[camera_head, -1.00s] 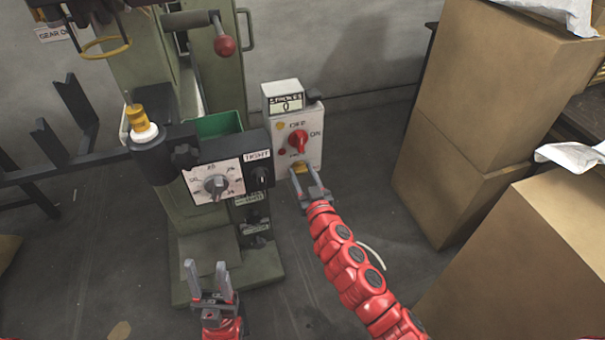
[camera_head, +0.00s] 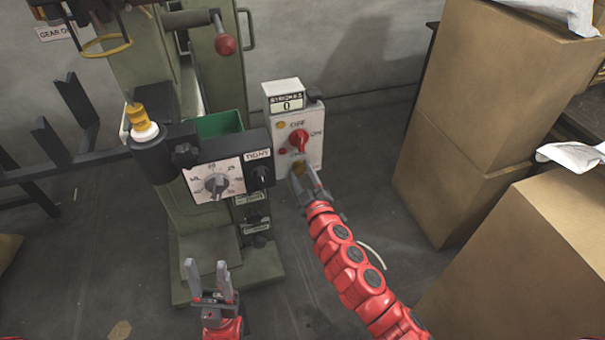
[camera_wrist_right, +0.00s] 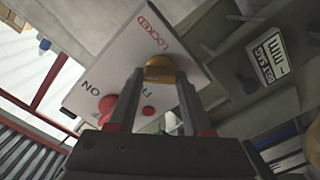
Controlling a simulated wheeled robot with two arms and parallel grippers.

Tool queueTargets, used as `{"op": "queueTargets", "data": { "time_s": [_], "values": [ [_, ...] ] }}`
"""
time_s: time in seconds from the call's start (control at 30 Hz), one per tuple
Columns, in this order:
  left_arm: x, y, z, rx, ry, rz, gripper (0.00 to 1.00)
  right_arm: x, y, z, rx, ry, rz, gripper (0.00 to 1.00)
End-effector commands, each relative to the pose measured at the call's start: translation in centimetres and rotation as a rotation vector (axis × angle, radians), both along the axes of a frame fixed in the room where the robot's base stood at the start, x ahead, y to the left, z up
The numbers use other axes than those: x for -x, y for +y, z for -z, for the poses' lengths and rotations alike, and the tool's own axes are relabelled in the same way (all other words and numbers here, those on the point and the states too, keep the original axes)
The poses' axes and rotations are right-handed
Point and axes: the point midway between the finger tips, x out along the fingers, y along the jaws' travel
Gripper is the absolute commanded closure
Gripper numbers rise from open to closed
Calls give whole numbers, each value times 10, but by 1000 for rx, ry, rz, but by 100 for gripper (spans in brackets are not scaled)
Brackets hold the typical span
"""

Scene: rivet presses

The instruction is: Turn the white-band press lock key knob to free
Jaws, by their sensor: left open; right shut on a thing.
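The lock key knob (camera_head: 299,167) is a small yellow knob low on the pale control box (camera_head: 313,152) beside the green press (camera_head: 222,80). My right gripper (camera_head: 303,169) is at the knob. In the right wrist view its fingers (camera_wrist_right: 160,74) are shut on the yellow knob (camera_wrist_right: 158,68), and LOCKED is printed on the panel beside it. The knob's exact pointing is partly hidden by the fingers. A white ring (camera_head: 144,133) shows under a yellow part on the press. My left gripper (camera_head: 206,264) is open and empty, low in front of the press.
Above the key knob are a red selector (camera_head: 297,146) by ON and OFF marks and a counter (camera_head: 287,103) reading 0. A dial panel (camera_head: 213,181) stands close on the left. Cardboard boxes (camera_head: 485,85) fill the right; bare floor lies between.

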Motion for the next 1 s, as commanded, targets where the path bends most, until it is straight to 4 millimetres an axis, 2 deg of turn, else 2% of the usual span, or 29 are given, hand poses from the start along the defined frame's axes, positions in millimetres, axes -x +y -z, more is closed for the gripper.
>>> {"op": "queueTargets", "data": {
  "time_s": [0.6,1.0],
  "values": [
    [0,0,3,0,0,0,50,1,2,2,539,-177,-4,100],
    [0,0,4,0,0,0,50,1,3,3,753,-246,-4,100]
  ]
}}
